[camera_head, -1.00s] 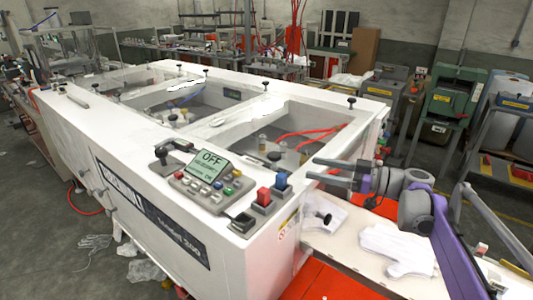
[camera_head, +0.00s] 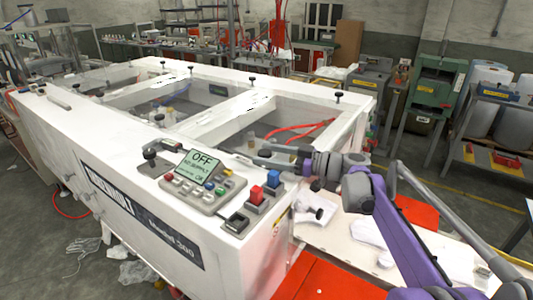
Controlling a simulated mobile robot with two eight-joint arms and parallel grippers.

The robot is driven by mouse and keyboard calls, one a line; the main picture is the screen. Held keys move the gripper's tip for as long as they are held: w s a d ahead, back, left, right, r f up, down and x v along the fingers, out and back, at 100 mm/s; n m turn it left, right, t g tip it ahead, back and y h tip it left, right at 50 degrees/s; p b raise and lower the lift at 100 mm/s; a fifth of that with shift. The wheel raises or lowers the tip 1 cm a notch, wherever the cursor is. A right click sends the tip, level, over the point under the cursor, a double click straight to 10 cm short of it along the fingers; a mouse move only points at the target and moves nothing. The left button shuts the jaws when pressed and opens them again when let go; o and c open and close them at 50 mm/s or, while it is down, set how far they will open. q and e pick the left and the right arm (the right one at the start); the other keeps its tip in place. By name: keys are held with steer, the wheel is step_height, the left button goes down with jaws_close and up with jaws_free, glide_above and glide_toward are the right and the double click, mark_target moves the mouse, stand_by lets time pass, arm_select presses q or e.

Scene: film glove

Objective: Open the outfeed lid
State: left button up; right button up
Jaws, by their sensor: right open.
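The white machine (camera_head: 60,118) carries a row of framed lids with clear windows on its top. The outfeed lid (camera_head: 232,103) appears to be the nearest one on the right, and it looks closed. My right gripper (camera_head: 264,155) reaches in from the right over the near edge of that lid. Its fingers are open and point left, just behind the control panel. A black knob at the lid's near edge is largely hidden by the fingers, and I cannot tell whether they touch it. My left gripper is out of view.
The control panel (camera_head: 203,182) reads OFF. A red switch (camera_head: 256,195) and a blue switch (camera_head: 273,179) stand close below my right gripper. White gloves (camera_head: 368,230) lie on the outfeed table at right.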

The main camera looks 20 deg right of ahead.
steer(key=shift+w+a, duration=0.15)
steer(key=shift+a, duration=0.05)
jaws_close()
stand_by(0.3)
stand_by(1.1)
